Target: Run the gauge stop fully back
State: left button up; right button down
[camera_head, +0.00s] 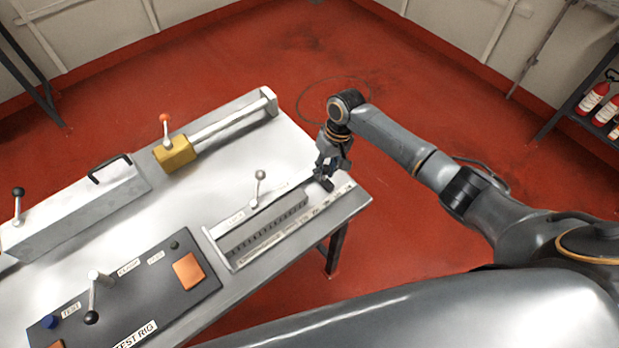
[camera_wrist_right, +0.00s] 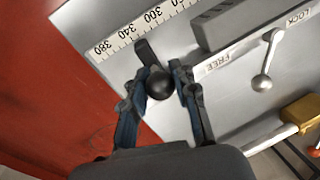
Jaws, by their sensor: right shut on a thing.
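The gauge stop shows in the right wrist view as a round black knob (camera_wrist_right: 159,84) with a dark bar (camera_wrist_right: 147,52) reaching to the scale's edge. My right gripper (camera_wrist_right: 166,84) has its fingers on both sides of the knob and is shut on it. In the head view this gripper (camera_head: 323,181) is at the right end of the gauge, and its fingers largely hide the stop. My left gripper is not in view.
A lever with a grey ball (camera_head: 260,175) stands behind the gauge, between FREE (camera_wrist_right: 217,61) and LOCK (camera_wrist_right: 294,18) labels. A yellow block (camera_head: 174,153) sits on a rail at the back. A dark TEST RIG panel (camera_head: 140,290) lies front left. The table edge is close to my right gripper.

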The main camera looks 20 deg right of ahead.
jog(key=d, duration=0.1)
jog(key=w+d, duration=0.1)
jog(key=d, duration=0.1)
jog(key=w+d, duration=0.1)
jog(key=d, duration=0.1)
jog(key=shift+d+r, duration=0.1)
jog(key=shift+w+d+r, duration=0.1)
jog(key=shift+d+r, duration=0.05)
jog(key=c, duration=1.3)
grip_release()
jog(key=shift+c, duration=0.2)
jog(key=o, duration=0.3)
jog(key=shift+d, duration=0.1)
jog(key=r, duration=0.4)
jog(key=d+r, duration=0.1)
jog(key=r, duration=0.2)
jog(key=d+r, duration=0.1)
jog(key=r, duration=0.3)
jog(key=shift+w+d+r, duration=0.1)
jog(key=shift+r, duration=0.2)
